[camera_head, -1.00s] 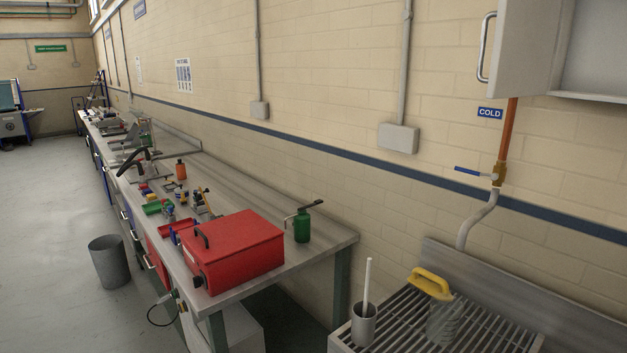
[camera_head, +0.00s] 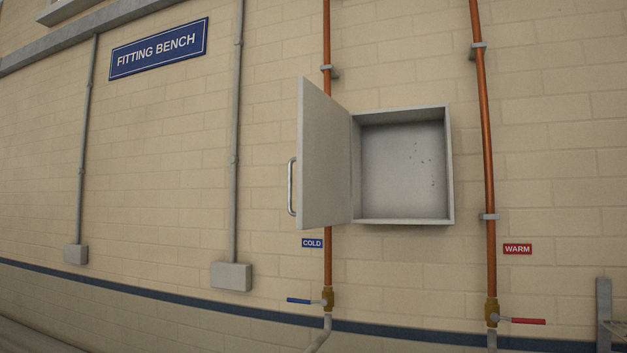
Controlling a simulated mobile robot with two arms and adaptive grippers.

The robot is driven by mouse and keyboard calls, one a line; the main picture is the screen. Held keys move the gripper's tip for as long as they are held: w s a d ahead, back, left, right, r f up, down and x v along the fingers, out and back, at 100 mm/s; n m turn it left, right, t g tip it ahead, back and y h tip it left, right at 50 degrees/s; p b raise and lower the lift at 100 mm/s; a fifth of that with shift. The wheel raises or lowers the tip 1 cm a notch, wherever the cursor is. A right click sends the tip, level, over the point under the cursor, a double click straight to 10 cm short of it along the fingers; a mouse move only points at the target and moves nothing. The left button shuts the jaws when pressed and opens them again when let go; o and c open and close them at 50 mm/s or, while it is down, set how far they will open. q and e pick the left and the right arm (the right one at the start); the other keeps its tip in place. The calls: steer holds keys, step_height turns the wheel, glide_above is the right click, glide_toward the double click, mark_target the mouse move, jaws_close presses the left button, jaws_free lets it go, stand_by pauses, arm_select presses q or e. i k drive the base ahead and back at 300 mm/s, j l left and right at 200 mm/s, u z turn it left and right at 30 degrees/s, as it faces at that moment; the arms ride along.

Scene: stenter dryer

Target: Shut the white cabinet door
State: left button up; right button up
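The white cabinet (camera_head: 450,170) is fixed to the brick wall, right of the picture's middle. Its door (camera_head: 325,160) stands wide open, hinged on the cabinet's left side and swung out to the left. A metal bar handle (camera_head: 291,186) is on the door's free left edge. The cabinet's inside shows and looks empty, with a few dark specks on the back panel. Neither of my grippers is in view.
Copper pipes run up the wall behind the door and right of the cabinet (camera_head: 484,140). A blue-lever valve (camera_head: 326,299) and a red-lever valve (camera_head: 493,313) sit below. Grey conduit boxes (camera_head: 231,276) are on the left. The space before the cabinet looks clear.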

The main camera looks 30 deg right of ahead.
mark_target(323, 158)
steer(key=i+j+z, duration=0.1)
steer(key=z, duration=0.4)
steer(key=j+z, duration=0.15)
steer(key=z, duration=0.3)
steer(key=j+z, duration=0.2)
steer(key=z, duration=0.3)
steer(key=j+z, duration=0.2)
steer(key=j, duration=0.35)
steer(key=j+z, duration=0.25)
steer(key=j, duration=0.35)
steer(key=k+j+z, duration=0.2)
steer(key=j, duration=0.35)
steer(key=i, duration=0.1)
